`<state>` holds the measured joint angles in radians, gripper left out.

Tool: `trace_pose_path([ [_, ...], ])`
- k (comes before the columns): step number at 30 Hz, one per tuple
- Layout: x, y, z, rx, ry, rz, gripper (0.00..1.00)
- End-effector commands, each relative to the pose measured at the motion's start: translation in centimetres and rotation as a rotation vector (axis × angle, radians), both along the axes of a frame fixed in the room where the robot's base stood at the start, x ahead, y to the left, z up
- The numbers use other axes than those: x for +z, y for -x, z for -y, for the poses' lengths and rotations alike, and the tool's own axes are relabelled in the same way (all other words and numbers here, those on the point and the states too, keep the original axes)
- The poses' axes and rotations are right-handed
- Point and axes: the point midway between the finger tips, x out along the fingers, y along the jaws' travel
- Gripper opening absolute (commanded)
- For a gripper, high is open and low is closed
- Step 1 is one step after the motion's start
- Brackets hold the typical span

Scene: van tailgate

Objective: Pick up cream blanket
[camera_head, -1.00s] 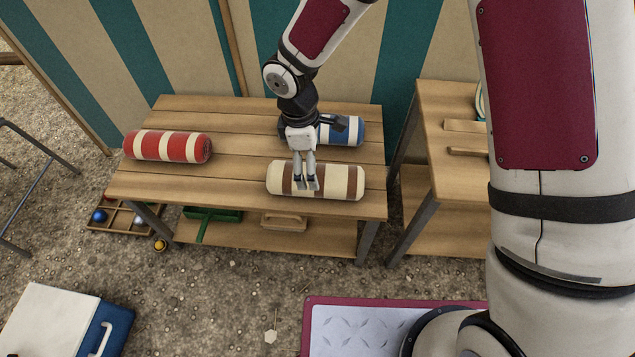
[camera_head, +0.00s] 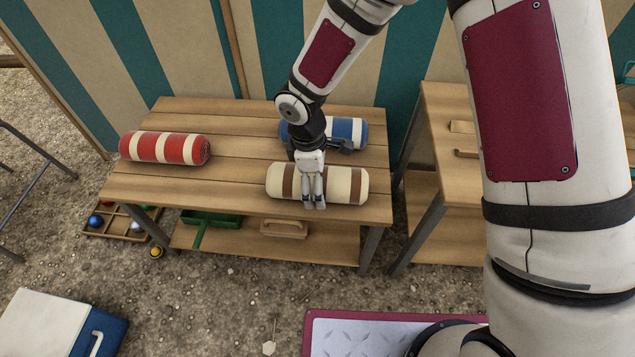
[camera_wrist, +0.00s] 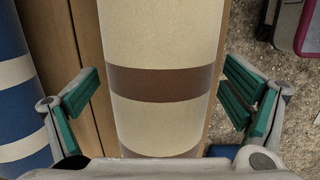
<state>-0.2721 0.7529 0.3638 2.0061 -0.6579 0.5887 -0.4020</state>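The cream blanket (camera_head: 345,185) is a rolled bundle with brown bands, lying lengthwise near the front edge of the wooden table. My gripper (camera_head: 314,203) is over its middle in the head view. In the wrist view the blanket (camera_wrist: 160,45) runs between my gripper's two green-padded fingers (camera_wrist: 160,108), one on each side. The fingers are spread wide, with a gap visible at both sides of the roll. The finger depth beside the roll is hard to judge.
A blue and white roll (camera_head: 347,131) lies just behind the cream one. A red and white roll (camera_head: 165,147) lies at the table's left. A second wooden table (camera_head: 440,98) stands to the right. The middle left of the tabletop (camera_head: 235,150) is clear.

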Motion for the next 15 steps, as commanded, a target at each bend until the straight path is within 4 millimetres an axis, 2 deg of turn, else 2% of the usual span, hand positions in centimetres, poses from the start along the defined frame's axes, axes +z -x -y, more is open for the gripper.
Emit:
trace_pose_path([
  [1, 0.02, 0.0, 0.0, 0.0, 0.0, 0.0, 0.76],
  [7, 0.02, 0.0, 0.0, 0.0, 0.0, 0.0, 0.31],
  [15, 0.1, -0.02, 0.01, 0.0, 0.0, 0.0, 0.31],
])
